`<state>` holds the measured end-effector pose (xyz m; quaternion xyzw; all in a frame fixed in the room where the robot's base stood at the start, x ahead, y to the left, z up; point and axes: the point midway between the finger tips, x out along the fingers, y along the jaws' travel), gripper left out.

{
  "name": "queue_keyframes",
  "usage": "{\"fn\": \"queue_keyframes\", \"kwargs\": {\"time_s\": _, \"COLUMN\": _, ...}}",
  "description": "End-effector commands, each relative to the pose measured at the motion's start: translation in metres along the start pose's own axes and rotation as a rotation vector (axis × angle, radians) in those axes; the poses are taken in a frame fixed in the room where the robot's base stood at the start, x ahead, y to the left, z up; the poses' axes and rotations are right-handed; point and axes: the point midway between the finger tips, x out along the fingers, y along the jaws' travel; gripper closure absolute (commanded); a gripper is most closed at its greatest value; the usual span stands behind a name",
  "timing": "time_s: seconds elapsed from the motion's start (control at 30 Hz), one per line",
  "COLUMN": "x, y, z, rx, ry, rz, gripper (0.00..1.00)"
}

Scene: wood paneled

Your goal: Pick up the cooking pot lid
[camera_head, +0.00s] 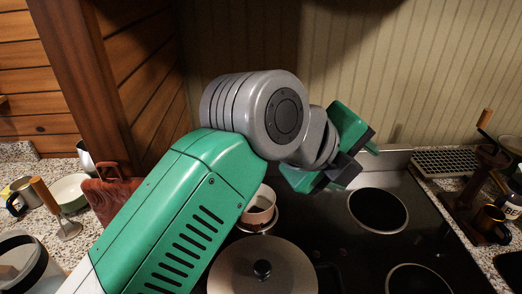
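The pot lid (240,278) is a broad, round beige disc with a dark knob at its centre. It lies at the bottom middle of the view, and its near edge is cut off by the frame. My arm hides part of its left side. I cannot tell what lies beneath it. My gripper (352,158) is above the stove, up and to the right of the lid and clear of it. Its dark fingers point to the right, and nothing shows held in them. The angle does not show whether they are apart.
A pinkish pot (262,207) stands behind the lid, partly hidden by my arm. The black stove (345,245) has bare burners at right. A dark wooden stand (480,185) and mugs are on the right counter.

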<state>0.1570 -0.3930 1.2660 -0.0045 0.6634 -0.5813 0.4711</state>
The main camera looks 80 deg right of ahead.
Motion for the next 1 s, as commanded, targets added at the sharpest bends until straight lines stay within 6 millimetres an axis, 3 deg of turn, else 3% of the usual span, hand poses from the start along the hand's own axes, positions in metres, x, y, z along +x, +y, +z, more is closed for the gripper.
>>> {"fn": "queue_keyframes", "kwargs": {"time_s": 0.03, "x": 0.003, "y": 0.043, "z": 0.002, "rx": -0.057, "ry": 0.015, "rz": 0.226, "gripper": 0.46}}
{"fn": "queue_keyframes", "kwargs": {"time_s": 0.1, "x": -0.009, "y": 0.098, "z": 0.001, "rx": -0.146, "ry": 0.022, "rz": 0.509, "gripper": 0.46}}
{"fn": "queue_keyframes", "kwargs": {"time_s": 0.23, "x": -0.041, "y": 0.152, "z": -0.001, "rx": -0.262, "ry": 0.002, "rz": 0.826, "gripper": 0.46}}
{"fn": "queue_keyframes", "kwargs": {"time_s": 0.33, "x": -0.052, "y": 0.164, "z": -0.002, "rx": -0.294, "ry": -0.007, "rz": 0.909, "gripper": 0.46}}
{"fn": "queue_keyframes", "kwargs": {"time_s": 0.47, "x": -0.051, "y": 0.167, "z": -0.003, "rx": -0.296, "ry": -0.005, "rz": 0.912, "gripper": 0.46}}
{"fn": "queue_keyframes", "kwargs": {"time_s": 0.8, "x": -0.032, "y": 0.189, "z": -0.009, "rx": -0.293, "ry": -0.001, "rz": 0.906, "gripper": 0.46}}
{"fn": "queue_keyframes", "kwargs": {"time_s": 1.0, "x": -0.009, "y": 0.214, "z": -0.017, "rx": -0.293, "ry": -0.002, "rz": 0.905, "gripper": 0.46}}
